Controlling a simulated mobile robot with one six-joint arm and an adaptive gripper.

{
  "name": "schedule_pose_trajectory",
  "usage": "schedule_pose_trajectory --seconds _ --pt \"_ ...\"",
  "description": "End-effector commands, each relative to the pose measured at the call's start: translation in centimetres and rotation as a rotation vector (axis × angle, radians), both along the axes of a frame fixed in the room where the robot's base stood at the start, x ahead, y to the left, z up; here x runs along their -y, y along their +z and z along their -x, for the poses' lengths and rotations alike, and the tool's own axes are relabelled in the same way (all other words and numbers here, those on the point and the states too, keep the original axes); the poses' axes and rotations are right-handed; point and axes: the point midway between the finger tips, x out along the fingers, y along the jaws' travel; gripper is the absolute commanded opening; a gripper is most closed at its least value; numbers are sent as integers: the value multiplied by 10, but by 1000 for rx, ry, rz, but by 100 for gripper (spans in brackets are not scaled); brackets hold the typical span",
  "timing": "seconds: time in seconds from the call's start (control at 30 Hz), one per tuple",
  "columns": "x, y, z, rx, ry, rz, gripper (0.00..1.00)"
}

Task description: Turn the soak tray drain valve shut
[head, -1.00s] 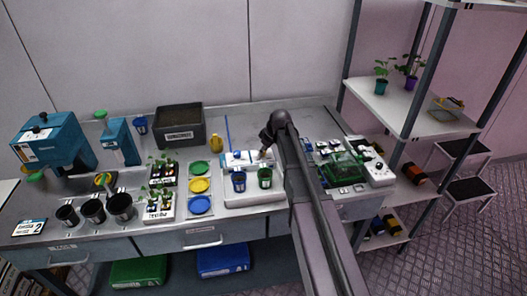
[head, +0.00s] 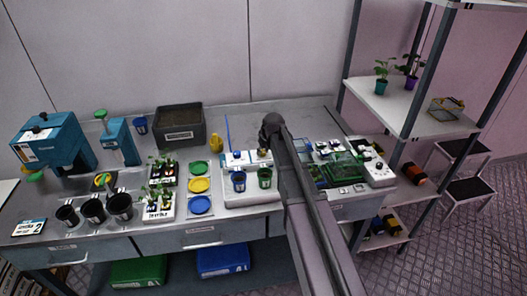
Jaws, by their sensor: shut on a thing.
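The white soak tray (head: 240,202) sits on the bench's front middle, holding a blue pot (head: 238,181) and a green pot (head: 265,178). At its back edge is a white raised part with a small blue top (head: 237,155).
A yellow bottle (head: 216,143) stands left of the tray. Blue, yellow and green saucers (head: 199,185) lie left of it. A green box (head: 343,166) and a white device (head: 379,174) stand to the right. The bench behind is mostly clear.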

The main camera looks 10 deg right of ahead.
Motion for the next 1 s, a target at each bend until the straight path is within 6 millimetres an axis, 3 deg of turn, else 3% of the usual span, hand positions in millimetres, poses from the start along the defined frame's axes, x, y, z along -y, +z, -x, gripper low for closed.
schedule_pose_trajectory --seconds 1.0 --pt "-4 0 -1 -2 -906 1 0"
